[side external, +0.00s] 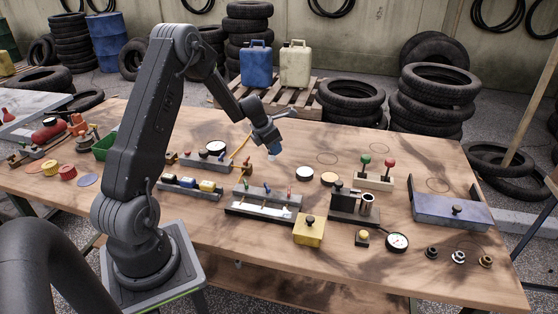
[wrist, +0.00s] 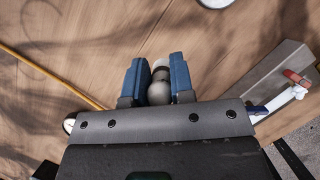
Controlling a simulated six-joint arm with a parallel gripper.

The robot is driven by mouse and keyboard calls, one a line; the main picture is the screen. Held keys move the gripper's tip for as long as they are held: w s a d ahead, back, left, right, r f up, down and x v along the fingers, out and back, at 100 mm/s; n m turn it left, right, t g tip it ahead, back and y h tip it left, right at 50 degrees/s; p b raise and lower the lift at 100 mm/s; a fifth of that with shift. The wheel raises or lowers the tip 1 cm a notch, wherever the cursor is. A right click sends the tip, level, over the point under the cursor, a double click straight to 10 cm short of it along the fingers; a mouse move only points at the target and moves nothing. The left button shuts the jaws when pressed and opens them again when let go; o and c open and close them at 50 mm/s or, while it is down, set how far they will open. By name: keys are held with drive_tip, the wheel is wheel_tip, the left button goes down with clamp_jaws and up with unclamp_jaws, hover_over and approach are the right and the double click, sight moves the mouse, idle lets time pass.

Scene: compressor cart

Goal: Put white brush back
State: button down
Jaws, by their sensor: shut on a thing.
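My gripper (side external: 273,151) is above the table's middle, clear of the tabletop. In the wrist view its two blue fingers (wrist: 157,70) are shut on a pale, rounded thing (wrist: 159,88), which I take to be the white brush, seen end-on. Its lower part is hidden. A grey rack (side external: 268,193) with small coloured handles stands below the gripper in the side view, with a white strip along its front. Part of this rack (wrist: 270,72), with blue, white and red pieces, appears at the right of the wrist view.
A rack of jars (side external: 190,187) stands left of the grey rack. A yellow block (side external: 309,230) and a dark stand (side external: 353,206) are to its right. A yellow rod (wrist: 55,75) lies left of the gripper. Bare wood (side external: 330,140) lies behind.

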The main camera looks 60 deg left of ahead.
drive_tip(key=shift+w+d+f, duration=0.4)
drive_tip(key=shift+w+f, duration=0.1)
drive_tip(key=shift+w, duration=0.3)
drive_tip(key=shift+w+d+f, duration=0.1)
drive_tip(key=shift+f, duration=1.95)
drive_tip(key=shift+f, duration=0.15)
drive_tip(key=c, duration=1)
unclamp_jaws()
